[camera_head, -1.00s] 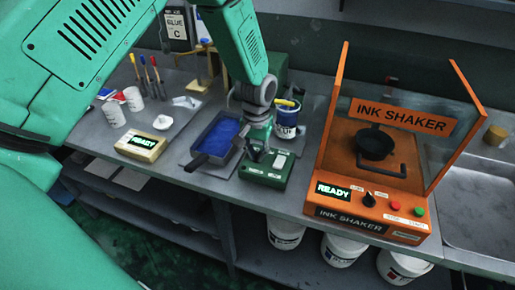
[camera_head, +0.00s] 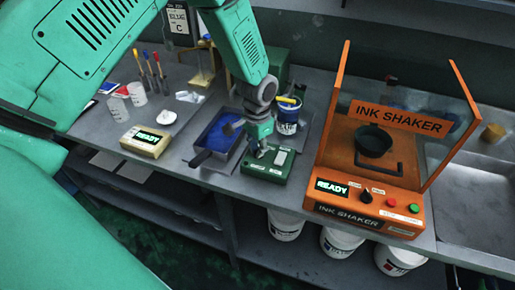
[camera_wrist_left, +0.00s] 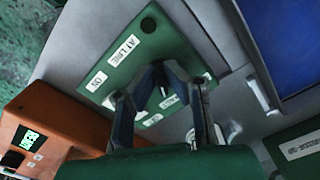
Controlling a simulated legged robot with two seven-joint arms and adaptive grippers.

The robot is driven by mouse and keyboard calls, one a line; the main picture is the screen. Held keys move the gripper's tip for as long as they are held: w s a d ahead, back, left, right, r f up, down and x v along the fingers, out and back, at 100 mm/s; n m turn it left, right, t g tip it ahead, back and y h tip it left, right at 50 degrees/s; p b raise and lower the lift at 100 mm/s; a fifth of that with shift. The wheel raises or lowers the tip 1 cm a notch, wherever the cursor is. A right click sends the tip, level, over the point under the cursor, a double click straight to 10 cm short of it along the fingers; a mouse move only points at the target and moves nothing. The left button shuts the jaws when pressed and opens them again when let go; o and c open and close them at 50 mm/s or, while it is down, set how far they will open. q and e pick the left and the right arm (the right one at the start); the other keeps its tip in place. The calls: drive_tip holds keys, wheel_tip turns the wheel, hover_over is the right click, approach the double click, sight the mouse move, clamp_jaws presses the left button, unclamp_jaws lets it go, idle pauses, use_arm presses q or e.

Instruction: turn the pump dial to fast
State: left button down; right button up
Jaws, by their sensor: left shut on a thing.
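The pump is a low green box (camera_head: 266,171) at the front edge of the bench, right of the blue tray, in the head view. It fills the middle of the left wrist view as a green panel (camera_wrist_left: 110,62) with white labels, one reading like "AT LINE", and a black round spot. My left gripper (camera_head: 262,150) points down onto the box's top. In the wrist view its dark fingers (camera_wrist_left: 176,82) are shut at the panel on a small part, taken as the dial. The fingers hide the dial, so its setting cannot be read. My right gripper is not in view.
The orange ink shaker (camera_head: 360,205) stands close right of the pump. The blue-filled tray (camera_head: 205,153) is close left, and a blue-labelled can (camera_head: 288,118) stands behind. A small box showing READY (camera_head: 145,142) and cups are further left.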

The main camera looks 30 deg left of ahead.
use_arm(q)
drive_tip(key=shift+w+r, duration=0.15)
drive_tip(key=shift+w, duration=0.2)
drive_tip(key=c, duration=1.7)
unclamp_jaws()
drive_tip(key=shift+r, duration=0.2)
wheel_tip(320, 180, up, 11)
drive_tip(key=shift+r, duration=0.1)
